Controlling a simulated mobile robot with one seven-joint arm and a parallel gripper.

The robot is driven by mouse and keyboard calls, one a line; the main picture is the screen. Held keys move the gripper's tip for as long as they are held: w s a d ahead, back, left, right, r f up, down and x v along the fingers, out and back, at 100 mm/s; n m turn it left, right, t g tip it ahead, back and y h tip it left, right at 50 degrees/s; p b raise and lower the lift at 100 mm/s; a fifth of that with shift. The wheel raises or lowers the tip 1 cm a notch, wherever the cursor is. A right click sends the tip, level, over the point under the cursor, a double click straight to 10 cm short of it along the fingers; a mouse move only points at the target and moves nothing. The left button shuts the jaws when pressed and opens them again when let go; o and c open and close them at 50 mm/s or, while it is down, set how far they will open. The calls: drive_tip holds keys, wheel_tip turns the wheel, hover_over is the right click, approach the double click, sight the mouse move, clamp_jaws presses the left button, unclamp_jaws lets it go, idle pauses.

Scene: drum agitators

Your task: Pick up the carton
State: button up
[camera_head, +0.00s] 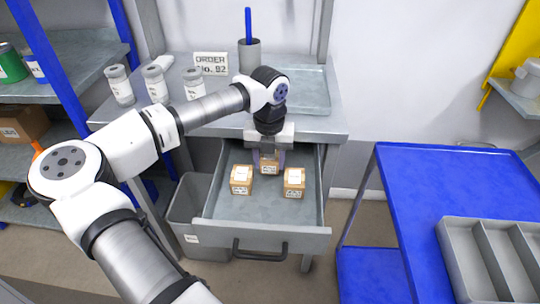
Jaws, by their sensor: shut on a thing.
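Three small brown cartons with white labels are in the open grey drawer (261,208). The far middle carton (269,168) is between the fingers of my gripper (268,161), which is shut on it from above. Its upper part is partly hidden by the gripper. The left carton (241,180) and the right carton (294,183) sit on the drawer floor, nearer the front and on either side. I cannot tell whether the held carton touches the drawer floor.
The worktop (316,118) above the drawer holds several white jars, an order sign (210,64) and a grey cup (249,57) with a blue stick. A blue cart (430,190) with a grey divided tray (452,262) stands at right. A grey bin (186,222) stands left of the drawer.

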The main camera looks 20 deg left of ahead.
drive_tip(key=s+d, duration=0.1)
drive_tip(key=s, duration=0.2)
drive_tip(key=s+d+b, duration=0.1)
drive_tip(key=s, duration=0.3)
drive_tip(key=s+d+b, duration=0.1)
drive_tip(key=s, duration=0.2)
drive_tip(key=shift+s+r, duration=0.3)
drive_tip(key=shift+s, duration=0.05)
wheel_tip(320, 180, up, 13)
drive_tip(key=p, duration=0.6)
drive_tip(key=shift+w+r, duration=0.15)
